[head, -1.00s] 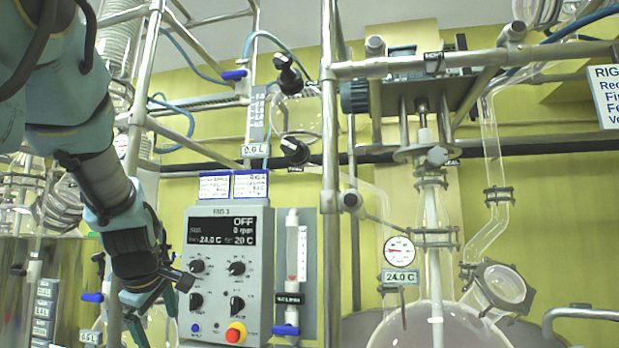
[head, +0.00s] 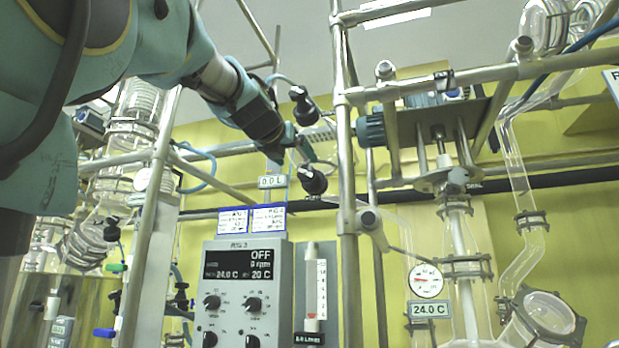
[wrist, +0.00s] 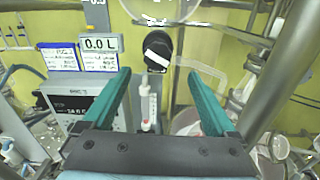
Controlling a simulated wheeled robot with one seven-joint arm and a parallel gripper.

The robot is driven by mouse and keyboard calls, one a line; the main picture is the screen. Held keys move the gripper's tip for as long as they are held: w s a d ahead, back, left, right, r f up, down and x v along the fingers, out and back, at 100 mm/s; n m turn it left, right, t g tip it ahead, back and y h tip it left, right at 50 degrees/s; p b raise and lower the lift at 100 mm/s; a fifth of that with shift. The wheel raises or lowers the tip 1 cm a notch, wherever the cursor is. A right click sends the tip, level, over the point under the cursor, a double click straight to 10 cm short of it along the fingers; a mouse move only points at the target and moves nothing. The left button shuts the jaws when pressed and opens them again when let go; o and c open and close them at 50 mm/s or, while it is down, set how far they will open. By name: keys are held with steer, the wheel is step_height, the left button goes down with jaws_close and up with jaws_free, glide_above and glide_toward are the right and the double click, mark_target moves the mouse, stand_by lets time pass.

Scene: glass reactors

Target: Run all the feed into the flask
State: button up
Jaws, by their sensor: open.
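The lower black valve knob (head: 313,180) sits under a small clear glass feed vessel (head: 322,133). In the wrist view this knob (wrist: 158,50) has a slanted white bar and lies ahead, between the lines of my fingers. An upper black knob (head: 303,95) sits above the vessel. My gripper (head: 302,150) is open and empty, close to the vessel and lower knob; its two teal fingers also show in the wrist view (wrist: 160,88). The sign beside the knob reads 0.0 L (head: 272,181). The flask (head: 510,335) is mostly cut off at the lower right.
A control box (head: 245,290) below reads OFF, 0 rpm, 24.0 C and 20 C. A metal post (head: 346,190) stands just right of the knobs. A gauge (head: 426,281) above a 24.0 C sign and a stirrer motor (head: 371,130) are farther right.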

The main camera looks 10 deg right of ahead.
mark_target(306, 172)
steer(key=p+x, duration=0.7)
steer(key=x, duration=0.3)
steer(key=shift+w+a+f, duration=0.1)
steer(key=shift+w, duration=0.2)
steer(key=c, duration=1.4)
steer(key=shift+m, duration=0.3)
